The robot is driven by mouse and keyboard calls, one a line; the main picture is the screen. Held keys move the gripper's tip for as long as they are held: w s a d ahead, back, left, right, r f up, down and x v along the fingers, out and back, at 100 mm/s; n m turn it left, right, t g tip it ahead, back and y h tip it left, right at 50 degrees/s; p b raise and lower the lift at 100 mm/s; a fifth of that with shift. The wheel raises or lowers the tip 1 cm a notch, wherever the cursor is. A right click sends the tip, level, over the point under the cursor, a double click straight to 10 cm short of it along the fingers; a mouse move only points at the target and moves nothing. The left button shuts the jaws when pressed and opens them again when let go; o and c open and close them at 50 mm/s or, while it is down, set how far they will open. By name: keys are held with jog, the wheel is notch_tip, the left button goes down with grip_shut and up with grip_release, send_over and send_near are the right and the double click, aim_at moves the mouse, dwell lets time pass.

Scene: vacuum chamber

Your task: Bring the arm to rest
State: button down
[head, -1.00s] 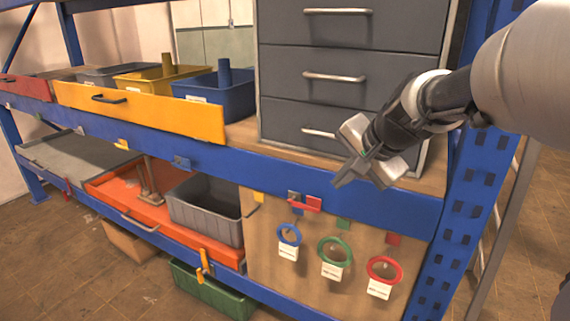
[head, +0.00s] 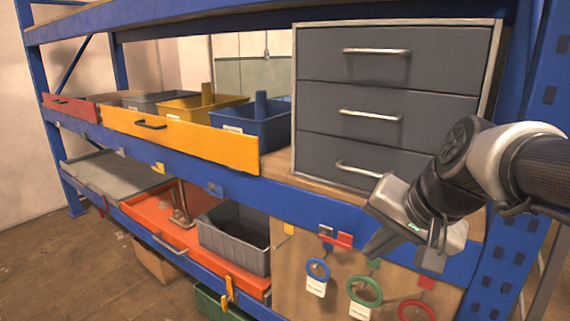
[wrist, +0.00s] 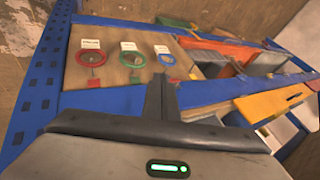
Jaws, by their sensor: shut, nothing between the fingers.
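My gripper (head: 378,246) is in the head view at the lower right, in front of the blue shelf beam and below the grey drawer cabinet. Its fingers are together with nothing between them. In the wrist view my gripper (wrist: 161,82) shows its closed fingers pointing toward the board with rings. My arm reaches in from the right edge of the head view.
A grey drawer cabinet (head: 392,55) stands on the blue shelf rack. A yellow drawer front (head: 185,137), blue bin (head: 270,128) and orange tray (head: 150,215) are left. A board (head: 292,270) with blue, green and red rings hangs below. Floor at left is clear.

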jog(key=s+a+f+n+h, duration=0.25)
jog(key=s+n, duration=0.35)
jog(key=s, duration=0.4)
notch_tip(320, 180, up, 19)
jog(key=p, duration=2)
jog(key=shift+s+d+g, duration=0.25)
jog(key=shift+s+g, duration=0.05)
jog(key=shift+g, duration=0.1)
